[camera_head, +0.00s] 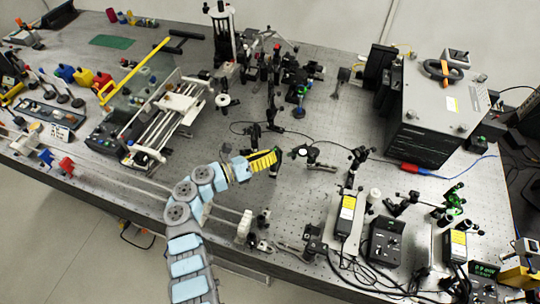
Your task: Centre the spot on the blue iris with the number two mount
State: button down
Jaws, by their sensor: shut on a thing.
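My gripper (275,155), with yellow-and-black striped fingers, reaches over the middle of the optical bench (335,100). It is shut on a small part that its fingers hide, likely on a mount. A dark post mount (254,134) stands just above the fingers in the picture, and another mount with a white round face (303,152) stands to their right. I cannot read a number on any mount. A small blue part (299,112), possibly the blue iris, sits on a post farther back. No light spot can be made out.
A large grey instrument box (440,100) stands at the right rear. Several mounts and control boxes (388,240) with cables crowd the front right. A frame with a yellow bar (135,70) and a rail assembly (170,115) stand at left.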

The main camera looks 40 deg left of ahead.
jog(key=shift+d+f+n+b, duration=0.15)
jog(key=shift+n+b, duration=0.55)
jog(key=shift+b, duration=0.85)
jog(key=shift+n+b, duration=0.85)
jog(key=shift+n, duration=0.35)
jog(key=n+p, duration=0.1)
jog(key=n, duration=0.1)
jog(key=n+p, duration=0.2)
jog(key=n, duration=0.1)
jog(key=shift+r+n, duration=0.3)
jog(key=shift+r, duration=0.05)
jog(key=n+p, duration=0.2)
jog(key=n, duration=0.3)
jog(key=shift+n+p, duration=0.35)
jog(key=shift+n, duration=0.05)
jog(key=c, duration=1)
grip_release()
jog(key=shift+f, duration=0.1)
